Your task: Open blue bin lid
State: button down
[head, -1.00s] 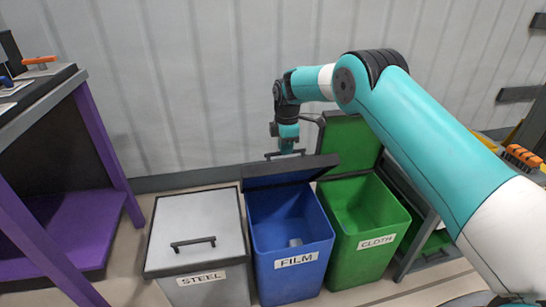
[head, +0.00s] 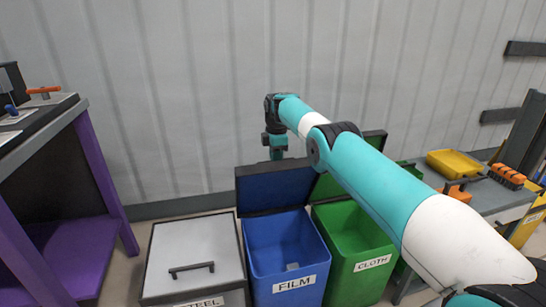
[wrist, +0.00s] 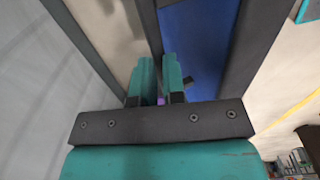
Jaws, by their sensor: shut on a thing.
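The blue bin (head: 283,243), labelled FILM, stands between the grey and green bins. Its lid (head: 272,188) is raised nearly upright at the back, its blue underside facing the head camera, and the bin's inside shows. A small grey thing (head: 292,266) lies in the bin. My gripper (head: 277,154) is behind the lid's top edge, its tips hidden there in the head view. In the wrist view its fingers (wrist: 157,80) are close together, shut on the lid handle, which is mostly hidden; a blue panel with dark edges (wrist: 195,45) lies just beyond.
The grey STEEL bin (head: 195,250) on the left has its lid shut. The green CLOTH bin (head: 350,245) on the right is open, its raised lid partly behind my arm. A purple-framed bench (head: 95,180) stands left; a table with a yellow tray (head: 453,164) stands right.

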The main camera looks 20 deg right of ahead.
jog(key=f, duration=0.2)
jog(key=shift+s+a+f, duration=0.1)
jog(key=shift+s+f, duration=0.25)
jog(key=shift+f, duration=0.05)
jog(key=c, duration=1.2)
grip_release()
jog(key=shift+o, duration=0.2)
notch_tip(320, 180, up, 20)
jog(key=p, duration=0.8)
jog(key=shift+f+p, duration=0.2)
jog(key=shift+p, duration=0.1)
